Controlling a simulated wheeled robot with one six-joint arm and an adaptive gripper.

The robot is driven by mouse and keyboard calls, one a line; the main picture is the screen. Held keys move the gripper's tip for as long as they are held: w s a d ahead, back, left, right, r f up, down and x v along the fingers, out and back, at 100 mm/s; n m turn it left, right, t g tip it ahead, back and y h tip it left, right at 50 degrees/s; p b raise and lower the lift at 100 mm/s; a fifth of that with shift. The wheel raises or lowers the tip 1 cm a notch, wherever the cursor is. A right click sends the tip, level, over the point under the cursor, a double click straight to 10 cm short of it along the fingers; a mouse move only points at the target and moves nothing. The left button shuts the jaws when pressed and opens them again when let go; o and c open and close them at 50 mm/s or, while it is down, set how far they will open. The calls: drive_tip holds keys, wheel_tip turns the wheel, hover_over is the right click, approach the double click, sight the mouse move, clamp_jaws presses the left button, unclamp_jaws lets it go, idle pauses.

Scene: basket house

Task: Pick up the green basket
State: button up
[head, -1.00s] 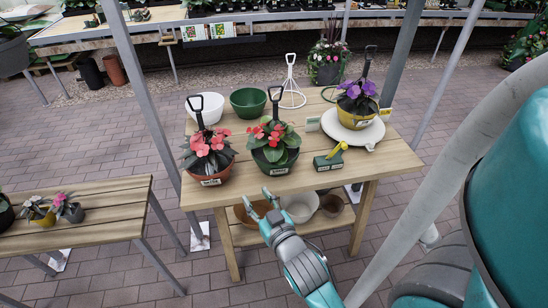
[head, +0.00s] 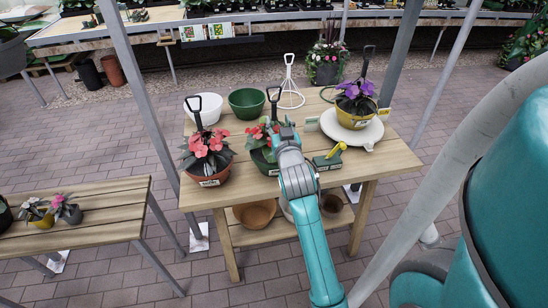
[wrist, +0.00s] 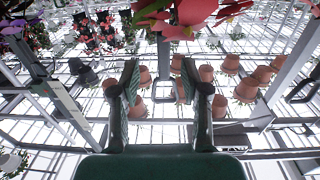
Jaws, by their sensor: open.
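The green basket (head: 262,163) stands on the wooden table, with red flowers, green leaves and an upright black handle (head: 273,97). My gripper (head: 281,126) is in front of its right side in the head view and hides part of the plant and basket. In the wrist view the jaws of my gripper (wrist: 160,75) are apart with nothing held between them. Red flowers (wrist: 190,14) show at the top edge of that view, beyond the fingertips. I cannot tell whether my gripper touches the plant.
A brown basket (head: 207,178) with pink-red flowers stands close on the left. An empty green bowl (head: 248,104) is behind. A green tool with yellow handle (head: 329,160) lies at right. A yellow basket (head: 353,120) sits on a white plate (head: 372,133). Pots stand on the lower shelf.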

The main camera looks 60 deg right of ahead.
sight(274, 111)
drive_tip(key=shift+w+r+x, duration=0.1)
drive_tip(key=shift+r+x, duration=0.15)
drive_tip(key=shift+x, duration=1.2)
drive_tip(key=shift+w+r+x, duration=0.1)
drive_tip(key=shift+r+x, duration=0.1)
drive_tip(key=shift+x, duration=1.2)
drive_tip(key=shift+a, duration=0.15)
clamp_jaws()
drive_tip(key=shift+r, duration=0.15)
